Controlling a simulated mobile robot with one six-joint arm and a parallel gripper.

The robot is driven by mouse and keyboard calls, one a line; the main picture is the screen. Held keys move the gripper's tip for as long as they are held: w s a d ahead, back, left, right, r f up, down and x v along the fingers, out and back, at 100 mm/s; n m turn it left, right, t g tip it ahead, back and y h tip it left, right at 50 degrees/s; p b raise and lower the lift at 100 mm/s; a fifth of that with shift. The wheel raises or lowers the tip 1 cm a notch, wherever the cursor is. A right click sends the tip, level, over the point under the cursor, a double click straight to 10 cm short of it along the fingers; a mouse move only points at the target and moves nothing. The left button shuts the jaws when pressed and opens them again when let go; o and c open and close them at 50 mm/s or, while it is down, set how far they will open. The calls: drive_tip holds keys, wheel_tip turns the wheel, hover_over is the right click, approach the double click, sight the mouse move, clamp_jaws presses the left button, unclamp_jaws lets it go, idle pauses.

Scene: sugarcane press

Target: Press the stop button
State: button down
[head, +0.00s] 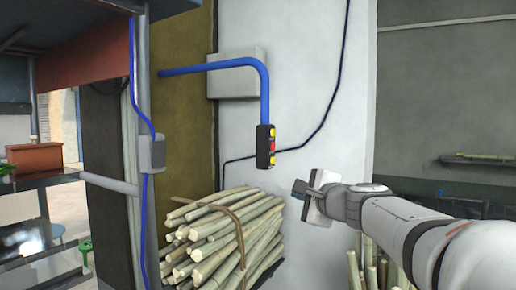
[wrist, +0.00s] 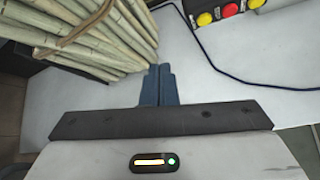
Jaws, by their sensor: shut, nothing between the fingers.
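The black control box (head: 262,147) hangs from a blue pipe in front of the pale wall. It has a red button (head: 272,146) between two yellow ones; the red one is likely the stop button. In the wrist view the red button (wrist: 230,9) is at the top edge, right of centre, and the box is partly cut off. My gripper (head: 299,188) is to the right of and below the box in the head view, apart from it. In the wrist view its dark fingers (wrist: 158,70) are together, with nothing between them.
A tied bundle of sugarcane (head: 225,235) stands below the box, left of my gripper, and fills the upper left of the wrist view. A dark cable (head: 325,120) runs along the wall behind. The blue pipe (head: 264,85) comes down from above.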

sight(273, 147)
drive_tip(key=w+d+r+m+t+h+p, duration=0.1)
drive_tip(key=w+d+r+m+t+h, duration=0.1)
drive_tip(key=d+r+m, duration=0.3)
wheel_tip(273, 147, up, 4)
drive_tip(key=shift+w+d+r+m+t, duration=0.2)
drive_tip(key=shift+w+r+m+t, duration=0.05)
drive_tip(key=shift+w+m+t, duration=0.55)
drive_tip(key=shift+w+a, duration=0.1)
drive_tip(key=w+a+b, duration=0.1)
drive_tip(key=w+a, duration=0.4)
drive_tip(key=a, duration=0.2)
drive_tip(key=shift+b, duration=0.35)
drive_tip(key=shift+s, duration=0.1)
drive_tip(key=shift+a, duration=0.1)
idle(0.8)
drive_tip(key=shift+w+a, duration=0.35)
